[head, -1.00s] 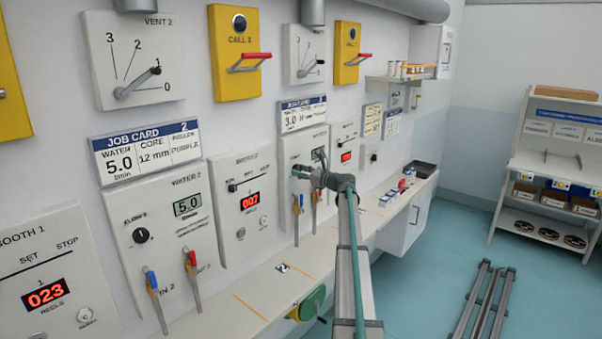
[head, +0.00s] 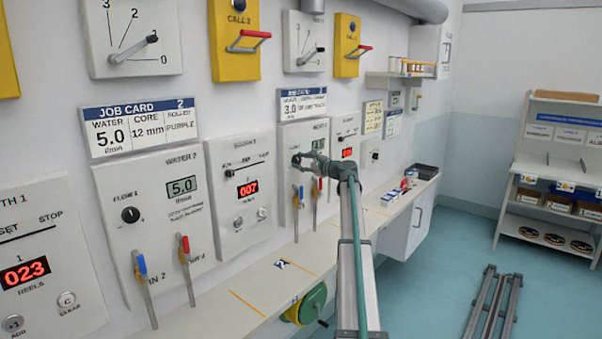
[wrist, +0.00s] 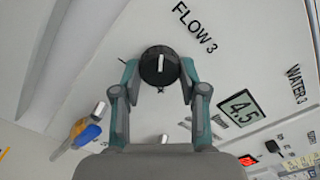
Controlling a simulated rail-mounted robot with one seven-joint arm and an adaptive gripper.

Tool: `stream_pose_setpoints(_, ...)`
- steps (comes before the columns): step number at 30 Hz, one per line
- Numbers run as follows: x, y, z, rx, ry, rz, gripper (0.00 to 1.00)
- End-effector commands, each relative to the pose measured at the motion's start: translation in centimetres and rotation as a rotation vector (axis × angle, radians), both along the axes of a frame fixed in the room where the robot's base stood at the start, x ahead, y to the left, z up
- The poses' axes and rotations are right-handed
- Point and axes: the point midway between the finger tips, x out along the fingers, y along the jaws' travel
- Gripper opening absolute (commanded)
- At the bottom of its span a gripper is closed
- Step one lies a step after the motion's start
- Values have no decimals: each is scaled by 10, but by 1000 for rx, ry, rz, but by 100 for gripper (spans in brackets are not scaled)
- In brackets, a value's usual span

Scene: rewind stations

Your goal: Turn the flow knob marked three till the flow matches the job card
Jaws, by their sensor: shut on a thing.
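The flow knob (wrist: 159,66), a round black knob with a white pointer bar, sits under the label FLOW 3 in the wrist view. My gripper (wrist: 158,74) is closed around it, one finger on each side. The water 3 display (wrist: 241,110) reads 4.5. In the head view my gripper (head: 302,160) is at the third water panel (head: 286,139); the knob is mostly hidden there. The job card for this station (head: 302,104) shows 3.0 for water.
A narrow ledge (head: 262,279) runs below the panels.

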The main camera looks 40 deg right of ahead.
Motion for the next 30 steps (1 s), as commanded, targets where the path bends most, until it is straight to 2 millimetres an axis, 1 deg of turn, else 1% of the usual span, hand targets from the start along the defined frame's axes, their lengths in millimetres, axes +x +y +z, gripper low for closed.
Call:
stream_pose_setpoints(1, 0, 0, -5, -34, -7, 1, 8)
stream_pose_setpoints(6, 0, 0, -4, -135, -28, 1, 8)
stream_pose_setpoints(12, 0, 0, -2, -208, -44, 1, 8)
stream_pose_setpoints(18, 0, 0, -1, -238, -50, 0, 8)
stream_pose_setpoints(29, 0, 0, 0, -240, -50, 0, 8)
stream_pose_setpoints(30, 0, 0, 0, -240, -50, 0, 46)
